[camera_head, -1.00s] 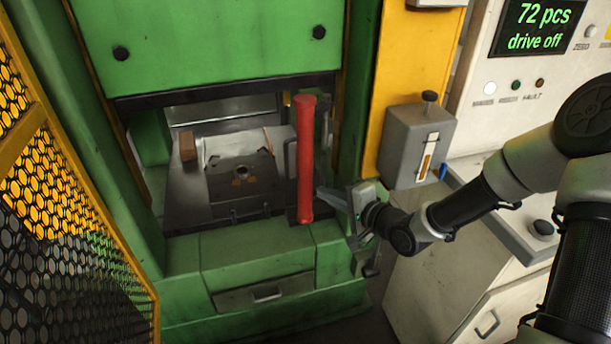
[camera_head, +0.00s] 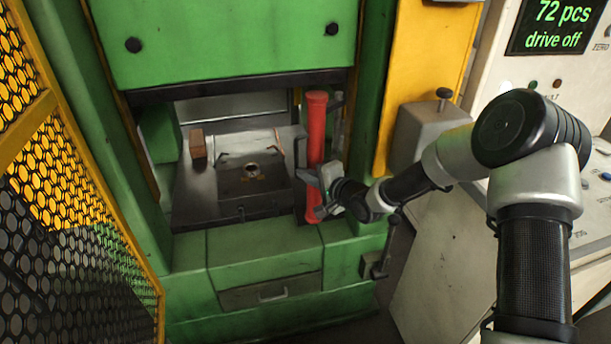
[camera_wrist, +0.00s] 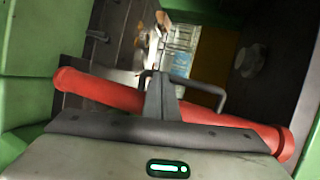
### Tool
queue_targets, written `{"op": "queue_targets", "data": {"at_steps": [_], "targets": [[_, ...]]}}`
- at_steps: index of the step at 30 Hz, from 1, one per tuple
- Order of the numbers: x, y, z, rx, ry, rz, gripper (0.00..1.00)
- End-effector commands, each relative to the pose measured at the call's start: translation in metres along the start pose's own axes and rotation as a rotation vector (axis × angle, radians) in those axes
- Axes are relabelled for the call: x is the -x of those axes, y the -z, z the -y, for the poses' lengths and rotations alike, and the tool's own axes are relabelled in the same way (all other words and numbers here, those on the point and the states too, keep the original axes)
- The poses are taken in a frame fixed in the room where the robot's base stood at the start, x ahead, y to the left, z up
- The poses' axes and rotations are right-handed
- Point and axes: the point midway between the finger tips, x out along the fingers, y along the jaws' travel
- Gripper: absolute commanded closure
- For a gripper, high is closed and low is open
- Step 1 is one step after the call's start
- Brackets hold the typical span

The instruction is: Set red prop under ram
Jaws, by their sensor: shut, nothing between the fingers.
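The red prop (camera_head: 316,130) is a long red cylinder standing upright at the right side of the press opening; its foot is by the front edge of the bed. In the wrist view the red prop (camera_wrist: 100,91) lies across the picture behind my fingers. The ram is the green block (camera_head: 225,45) above the opening. My gripper (camera_head: 312,178) is at the prop's lower half, coming from the right. In the wrist view my gripper (camera_wrist: 161,85) has its fingers together, with nothing between them. Whether the fingers touch the prop is unclear.
The dark press bed (camera_head: 205,205) holds a brown block (camera_head: 198,144) at the left and a plate with a round hole (camera_head: 252,172). A yellow mesh guard (camera_head: 35,150) stands at the left. A control cabinet (camera_head: 440,250) with a display reading "drive off" is at the right.

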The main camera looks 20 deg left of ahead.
Motion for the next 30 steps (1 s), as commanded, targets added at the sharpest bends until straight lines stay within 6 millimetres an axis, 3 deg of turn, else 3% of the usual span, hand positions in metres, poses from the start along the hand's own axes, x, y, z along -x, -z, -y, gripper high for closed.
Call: {"op": "queue_targets", "data": {"at_steps": [14, 25, 30], "targets": [[-0.007, -0.003, -0.001, -0.012, 0.001, -0.034, 1.0], [-0.041, -0.012, 0.008, -0.071, 0.003, -0.235, 1.0], [-0.059, -0.008, 0.014, -0.074, 0.002, -0.232, 1.0]]}}
